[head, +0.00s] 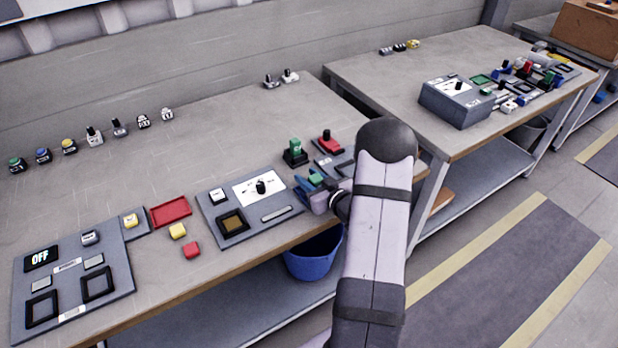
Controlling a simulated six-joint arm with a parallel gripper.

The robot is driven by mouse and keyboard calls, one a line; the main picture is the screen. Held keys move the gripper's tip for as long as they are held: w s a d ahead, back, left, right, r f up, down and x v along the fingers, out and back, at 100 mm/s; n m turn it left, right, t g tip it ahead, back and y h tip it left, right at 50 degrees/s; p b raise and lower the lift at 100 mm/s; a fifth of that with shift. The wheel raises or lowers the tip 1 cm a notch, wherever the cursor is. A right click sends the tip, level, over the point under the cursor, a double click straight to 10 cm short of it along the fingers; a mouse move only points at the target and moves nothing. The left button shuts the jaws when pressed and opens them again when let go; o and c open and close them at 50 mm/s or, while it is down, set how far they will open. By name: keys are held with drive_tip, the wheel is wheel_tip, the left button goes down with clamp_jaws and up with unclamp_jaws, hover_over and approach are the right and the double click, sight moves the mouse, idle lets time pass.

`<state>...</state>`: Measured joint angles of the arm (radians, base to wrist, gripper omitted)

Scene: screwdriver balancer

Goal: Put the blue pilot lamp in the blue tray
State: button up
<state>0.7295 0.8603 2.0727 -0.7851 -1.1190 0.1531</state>
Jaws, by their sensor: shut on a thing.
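My gripper (313,194) is low at the front right edge of the left bench, seen small and partly behind my own arm. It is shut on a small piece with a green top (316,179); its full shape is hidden. A blue part (302,187) shows at the gripper's left side; I cannot tell whether it is the blue tray or something else. A small blue-topped piece (43,155), which looks like the blue pilot lamp, stands upright at the left back of the bench, between a green-topped and a yellow-topped one, far from my gripper.
A red tray (171,211) lies mid-bench beside yellow and red blocks. Grey panels (248,206) lie near the front edge. A green device (295,153) and a red one (330,142) stand behind my gripper. A blue bucket (315,256) is below.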

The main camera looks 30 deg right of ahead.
drive_tip(key=shift+f, duration=0.2)
drive_tip(key=o, duration=1)
drive_tip(key=shift+o, duration=0.2)
drive_tip(key=shift+r, duration=0.15)
drive_tip(key=shift+s+r, duration=0.1)
drive_tip(key=shift+s, duration=0.05)
drive_tip(key=b+v, duration=0.1)
drive_tip(key=v, duration=1)
drive_tip(key=shift+s+r+b, duration=0.15)
drive_tip(key=shift+s+b, duration=0.15)
drive_tip(key=shift+s, duration=0.05)
